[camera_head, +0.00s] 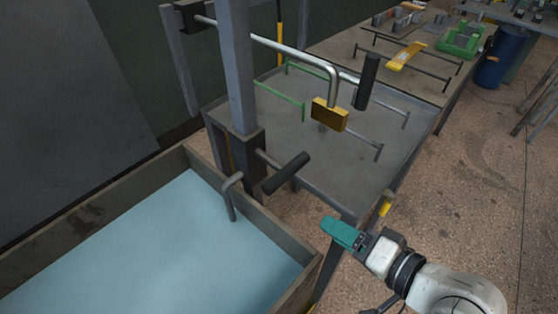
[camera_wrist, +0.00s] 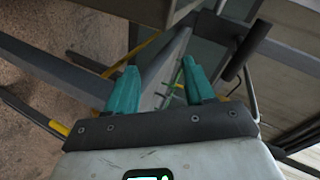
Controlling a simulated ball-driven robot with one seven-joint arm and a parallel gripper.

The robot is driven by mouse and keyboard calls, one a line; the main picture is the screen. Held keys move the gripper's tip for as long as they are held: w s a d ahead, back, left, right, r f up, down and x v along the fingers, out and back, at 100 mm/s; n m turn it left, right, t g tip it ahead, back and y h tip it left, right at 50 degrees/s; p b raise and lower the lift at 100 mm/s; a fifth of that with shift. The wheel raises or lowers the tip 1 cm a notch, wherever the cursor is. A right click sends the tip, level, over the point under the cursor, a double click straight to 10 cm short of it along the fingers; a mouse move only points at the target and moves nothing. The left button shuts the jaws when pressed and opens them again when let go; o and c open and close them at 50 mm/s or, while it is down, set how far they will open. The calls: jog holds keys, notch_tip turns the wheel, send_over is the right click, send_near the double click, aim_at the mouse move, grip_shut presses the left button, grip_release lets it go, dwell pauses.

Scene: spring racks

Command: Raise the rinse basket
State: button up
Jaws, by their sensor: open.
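A wooden-walled tank (camera_head: 170,163) of pale blue liquid fills the lower left of the head view. A grey upright post (camera_head: 237,70) stands behind it, with a dark collar (camera_head: 246,165) low on it. A black handle (camera_head: 286,173) sticks out from the collar. A bent metal rod (camera_head: 229,195) hangs from the collar down into the liquid. I see no basket; anything below the surface is hidden. My gripper (camera_head: 342,233) has teal fingers and is right of and nearer than the handle. In the wrist view my gripper (camera_wrist: 160,88) is open and empty, with the handle (camera_wrist: 246,50) off to its right.
A grey metal table (camera_head: 350,150) with green and grey rails stands behind the post. An overhead metal bar (camera_head: 275,45) bends down to a yellow block (camera_head: 330,114), beside a black upright grip (camera_head: 367,81). A farther table (camera_head: 385,60) holds a yellow piece. Floor is open at right.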

aim_at(282, 169)
jog(key=w+a+r+m+t+y, duration=0.15)
jog(key=a+r+y, duration=0.3)
jog(key=r, duration=0.45)
jog(key=x, duration=1)
jog(key=shift+w+a+f, duration=0.15)
jog(key=shift+w+a, duration=0.1)
jog(key=shift+w, duration=0.05)
grip_shut()
